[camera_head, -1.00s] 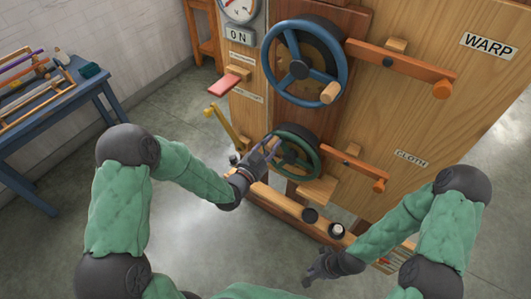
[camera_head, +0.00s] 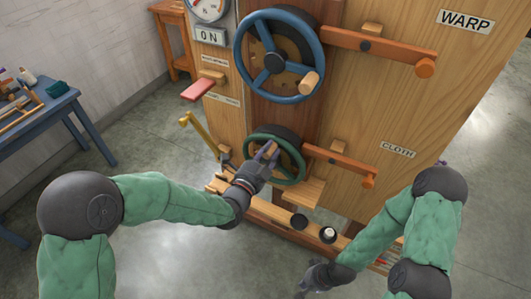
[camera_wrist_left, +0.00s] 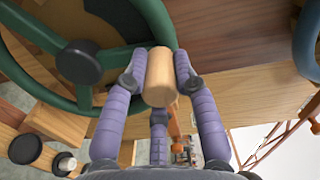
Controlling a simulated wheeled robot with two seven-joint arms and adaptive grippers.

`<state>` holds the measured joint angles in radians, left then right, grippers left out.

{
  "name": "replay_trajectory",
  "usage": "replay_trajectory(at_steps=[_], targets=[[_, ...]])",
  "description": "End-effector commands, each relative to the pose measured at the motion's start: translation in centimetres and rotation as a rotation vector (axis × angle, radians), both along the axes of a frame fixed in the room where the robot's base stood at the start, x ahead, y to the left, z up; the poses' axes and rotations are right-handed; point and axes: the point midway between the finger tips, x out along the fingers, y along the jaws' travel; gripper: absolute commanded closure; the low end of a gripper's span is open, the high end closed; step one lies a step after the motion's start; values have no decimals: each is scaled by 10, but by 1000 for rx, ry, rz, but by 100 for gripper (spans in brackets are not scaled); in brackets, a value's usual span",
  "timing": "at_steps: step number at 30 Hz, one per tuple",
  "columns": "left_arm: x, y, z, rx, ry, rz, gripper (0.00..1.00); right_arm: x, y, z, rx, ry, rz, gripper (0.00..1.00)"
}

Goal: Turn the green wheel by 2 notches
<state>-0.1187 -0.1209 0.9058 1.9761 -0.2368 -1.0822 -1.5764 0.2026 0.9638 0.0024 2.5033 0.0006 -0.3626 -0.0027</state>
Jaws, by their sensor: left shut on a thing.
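The green wheel (camera_head: 290,181) is on the front of the wooden machine, below a larger blue wheel. It also shows in the left wrist view (camera_wrist_left: 84,94), with dark spokes and a hub. A pale wooden handle (camera_wrist_left: 160,78) stands out from its rim. My left gripper (camera_head: 268,153) is at the wheel, and its purple fingers (camera_wrist_left: 157,84) are shut on this handle from both sides. In the head view the hand hides part of the wheel. My right gripper (camera_head: 308,279) hangs low at the front, away from the machine; its fingers are too small to read.
The blue wheel (camera_head: 320,62) is above. An orange lever (camera_head: 340,165) reaches right beside the green wheel, and another (camera_head: 380,48) is higher. A blue table (camera_head: 40,125) stands far left.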

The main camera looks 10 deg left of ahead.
Motion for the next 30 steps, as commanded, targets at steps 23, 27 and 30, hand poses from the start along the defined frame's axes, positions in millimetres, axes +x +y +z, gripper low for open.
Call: replay_trajectory(at_steps=[23, 27, 30], targets=[[0, -1, 0, 10, -4, 0, 49, 0, 0, -1, 0, 0, 0, 100], [-1, -1, 0, 10, -4, 0, 49, 0, 0, -1, 0, 0, 0, 100], [-6, 2, 1, 10, -4, 1, 49, 0, 0, -1, 0, 0, 0, 100]])
